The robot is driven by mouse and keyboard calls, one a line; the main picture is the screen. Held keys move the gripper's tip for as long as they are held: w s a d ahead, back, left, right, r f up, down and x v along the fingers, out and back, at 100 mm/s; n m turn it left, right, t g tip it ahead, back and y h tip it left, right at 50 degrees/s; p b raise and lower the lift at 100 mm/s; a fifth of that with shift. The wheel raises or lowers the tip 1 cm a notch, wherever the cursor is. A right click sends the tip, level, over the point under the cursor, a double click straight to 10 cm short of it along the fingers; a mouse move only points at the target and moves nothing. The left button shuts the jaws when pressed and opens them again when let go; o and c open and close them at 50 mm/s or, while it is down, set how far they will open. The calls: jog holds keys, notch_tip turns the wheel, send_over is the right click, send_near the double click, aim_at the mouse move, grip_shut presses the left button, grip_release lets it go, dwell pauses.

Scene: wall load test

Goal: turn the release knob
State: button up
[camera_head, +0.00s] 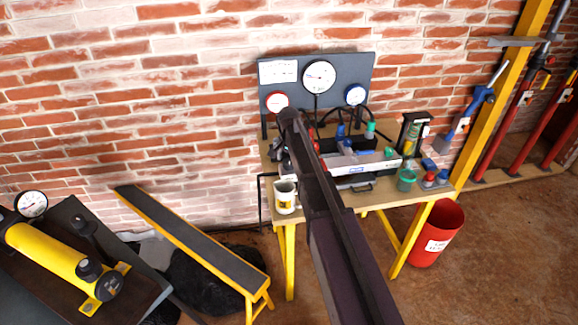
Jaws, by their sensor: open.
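I cannot single out the release knob with certainty. A yellow hydraulic cylinder (48,252) with black fittings and a round black knob-like part (90,269) lies on a dark stand at the far left. On the workbench (400,194), a gauge board (350,75) carries a large white gauge and two smaller ones, red and blue. My dark arm crosses the bench from the lower right and hides part of it. My gripper (276,151) is small and dark at the bench's left end, below the red gauge. It is open, and no held thing shows.
A white mug (284,197) stands at the bench's front left edge. A tray of parts (362,163) and a green cup (406,180) are to the right. A red bin (437,233) stands on the floor. A narrow yellow-legged bench (192,237) is at left.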

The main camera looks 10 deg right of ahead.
jog(key=shift+f, duration=0.15)
jog(key=c, duration=1.1)
jog(key=shift+c, duration=0.2)
jog(key=shift+n, duration=0.4)
jog(key=n, duration=0.3)
jog(key=shift+s, duration=0.1)
jog(key=n, duration=0.4)
jog(key=shift+n, duration=0.4)
jog(key=n, duration=0.9)
jog(key=shift+n, duration=0.3)
